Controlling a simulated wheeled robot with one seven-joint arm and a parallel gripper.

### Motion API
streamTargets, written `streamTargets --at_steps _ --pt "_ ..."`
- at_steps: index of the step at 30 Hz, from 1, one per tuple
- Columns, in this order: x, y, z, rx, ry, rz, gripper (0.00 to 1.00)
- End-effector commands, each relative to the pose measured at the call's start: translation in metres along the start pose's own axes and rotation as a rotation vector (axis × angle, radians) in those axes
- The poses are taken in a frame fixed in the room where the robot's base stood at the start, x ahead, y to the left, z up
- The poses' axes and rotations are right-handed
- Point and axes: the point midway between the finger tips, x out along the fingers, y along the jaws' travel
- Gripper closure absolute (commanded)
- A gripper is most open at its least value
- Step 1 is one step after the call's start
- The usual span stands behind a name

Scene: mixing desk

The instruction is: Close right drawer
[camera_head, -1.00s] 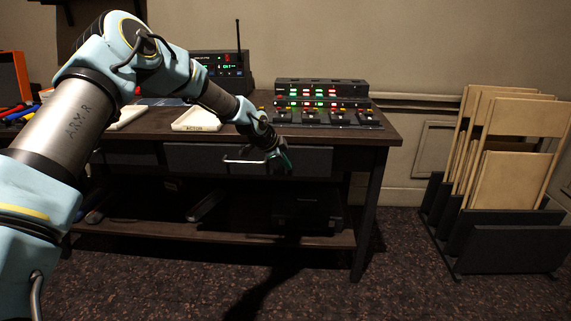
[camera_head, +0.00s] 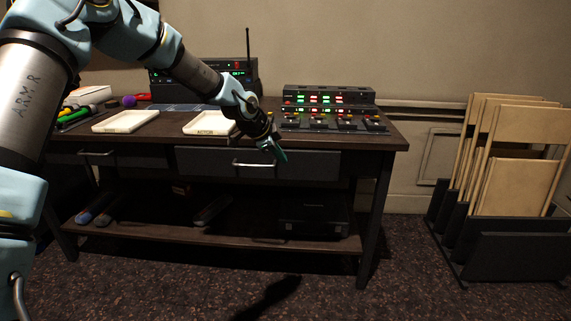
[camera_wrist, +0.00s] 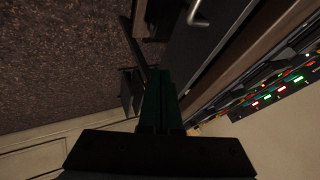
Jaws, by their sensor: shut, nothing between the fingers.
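The right drawer (camera_head: 215,162) is a dark grey front with a pale bar handle (camera_head: 253,164), under the desk top. Its front looks taller and reaches lower than the left drawer's; I cannot tell how far it stands out from the desk. In the wrist view, the drawer front (camera_wrist: 205,40) and its handle (camera_wrist: 198,14) show at the upper right. My gripper (camera_head: 281,156) is shut and empty, with dark green fingers, in front of the desk edge and a little right of the handle. In the wrist view, its fingers (camera_wrist: 161,78) are together; contact with the drawer cannot be told.
The left drawer (camera_head: 130,159) is beside it. On the desk (camera_head: 385,139) are pale trays (camera_head: 126,121), a radio unit with an antenna (camera_head: 205,75) and a lit mixing console (camera_head: 330,98). A low shelf (camera_head: 200,237) holds dark items.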

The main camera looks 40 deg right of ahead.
Motion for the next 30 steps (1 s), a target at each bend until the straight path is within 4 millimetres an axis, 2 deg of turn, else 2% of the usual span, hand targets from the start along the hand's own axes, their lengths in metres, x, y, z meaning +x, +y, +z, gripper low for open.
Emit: streamTargets --at_steps 4,8,10,14,17,22,30 --pt "0.019 0.003 0.029 0.031 -0.011 -0.077 1.0" --pt "0.041 0.001 0.074 0.101 -0.01 -0.227 1.0" --pt "0.044 -0.001 0.095 0.145 -0.002 -0.307 1.0" --pt "0.042 -0.002 0.126 0.22 0.027 -0.433 1.0" --pt "0.052 0.001 0.126 0.328 0.088 -0.516 1.0" --pt "0.06 0.018 0.123 0.522 0.218 -0.655 1.0" --pt "0.047 0.053 0.112 0.745 0.424 -0.806 1.0"
